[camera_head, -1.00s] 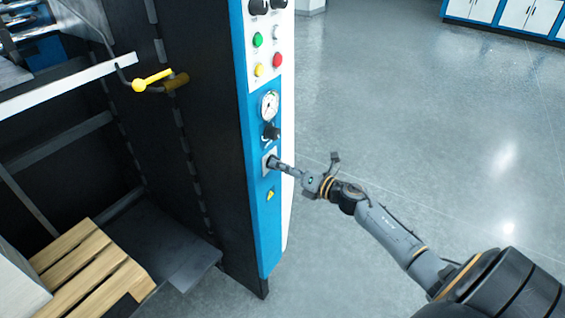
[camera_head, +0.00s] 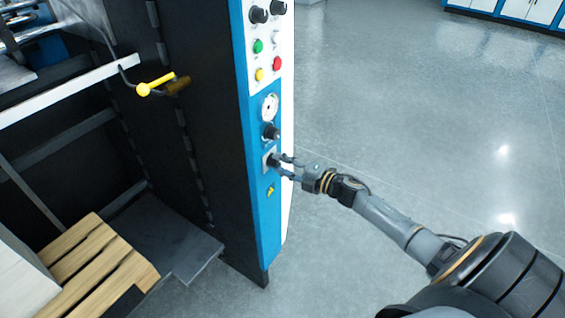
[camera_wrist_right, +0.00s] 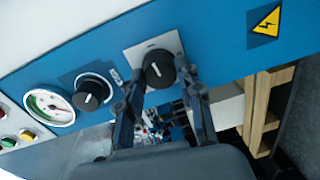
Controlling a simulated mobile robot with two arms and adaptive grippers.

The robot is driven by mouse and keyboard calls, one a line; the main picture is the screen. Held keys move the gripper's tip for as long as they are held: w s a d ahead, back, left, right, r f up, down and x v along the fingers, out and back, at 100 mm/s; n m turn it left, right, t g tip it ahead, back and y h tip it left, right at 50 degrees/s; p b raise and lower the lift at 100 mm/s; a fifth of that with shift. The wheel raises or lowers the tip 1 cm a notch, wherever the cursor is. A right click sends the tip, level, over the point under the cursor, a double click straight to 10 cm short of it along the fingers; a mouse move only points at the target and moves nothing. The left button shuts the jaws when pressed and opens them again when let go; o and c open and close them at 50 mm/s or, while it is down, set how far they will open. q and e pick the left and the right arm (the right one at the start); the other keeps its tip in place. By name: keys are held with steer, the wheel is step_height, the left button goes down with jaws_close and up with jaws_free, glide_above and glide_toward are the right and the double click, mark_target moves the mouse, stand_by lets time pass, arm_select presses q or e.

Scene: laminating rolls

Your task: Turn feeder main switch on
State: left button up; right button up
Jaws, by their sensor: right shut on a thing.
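The feeder main switch (camera_head: 272,160) is a black rotary knob on a square grey plate, low on the blue front panel (camera_head: 262,215) of the machine. In the right wrist view the knob (camera_wrist_right: 158,68) shows between the two fingers of my right gripper (camera_wrist_right: 161,82). My right gripper (camera_head: 282,166) is shut on the knob, one finger on each side, at the panel face. The fingers partly hide the knob in the head view. My left gripper is not in view.
A second black knob (camera_wrist_right: 91,94) and a gauge (camera_wrist_right: 49,108) sit beside the switch. Green, yellow, red and white buttons are higher up. A yellow warning sign (camera_head: 270,190) is below it. A yellow-tipped lever (camera_head: 157,84) sticks out at the left. The floor (camera_head: 420,130) to the right is clear.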

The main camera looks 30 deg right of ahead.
steer(key=shift+m, duration=0.5)
steer(key=o, duration=1.2)
steer(key=shift+s, duration=0.1)
steer(key=v, duration=1.2)
steer(key=shift+d, duration=0.15)
steer(key=shift+f, duration=0.1)
